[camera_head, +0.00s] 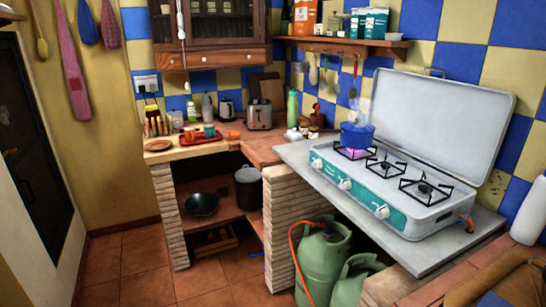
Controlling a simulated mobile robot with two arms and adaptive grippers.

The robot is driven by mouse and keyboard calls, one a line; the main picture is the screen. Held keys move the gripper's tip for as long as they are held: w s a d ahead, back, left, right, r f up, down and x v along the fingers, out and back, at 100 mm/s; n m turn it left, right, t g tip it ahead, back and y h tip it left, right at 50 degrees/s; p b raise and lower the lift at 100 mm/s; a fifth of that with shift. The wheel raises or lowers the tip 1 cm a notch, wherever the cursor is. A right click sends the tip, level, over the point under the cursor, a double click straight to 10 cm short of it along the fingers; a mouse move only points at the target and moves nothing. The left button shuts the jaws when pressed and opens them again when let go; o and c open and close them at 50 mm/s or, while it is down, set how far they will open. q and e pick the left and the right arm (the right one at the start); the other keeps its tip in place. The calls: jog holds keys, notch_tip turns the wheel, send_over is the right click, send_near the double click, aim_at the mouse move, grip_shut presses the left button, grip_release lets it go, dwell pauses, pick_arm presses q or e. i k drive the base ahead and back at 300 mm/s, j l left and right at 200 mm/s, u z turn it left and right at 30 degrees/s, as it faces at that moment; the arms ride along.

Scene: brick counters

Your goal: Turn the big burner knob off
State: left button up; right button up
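A white camping stove (400,185) with a teal front panel and a raised lid stands on the grey counter at the right. Three white knobs line its front: a left knob (317,163), a middle knob (345,183) and a right knob (382,211). The knobs' exact turn angles are too small to read. A blue pot (357,135) sits on the left rear burner, with a pink-purple flame glow (352,152) under it. The middle burner (385,168) and the right burner (425,190) are bare, with no visible flame. Neither of my grippers is in view.
Green gas bottles (323,262) with an orange hose stand under the grey counter (440,262). A white rounded object (530,212) is at the right edge. A toaster (258,114) and small items crowd the left counter. The tiled floor (190,275) at left is clear.

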aim_at(318, 162)
jog(key=i+j+u, duration=0.25)
jog(key=i, duration=0.6)
jog(key=i+j+u, duration=0.1)
jog(key=i+u, duration=0.2)
jog(key=i, duration=0.5)
jog(key=i+z, duration=0.4)
jog(key=i+j+z, duration=0.2)
jog(key=z, duration=0.25)
jog(key=i+j+z, duration=0.25)
jog(key=z, duration=0.15)
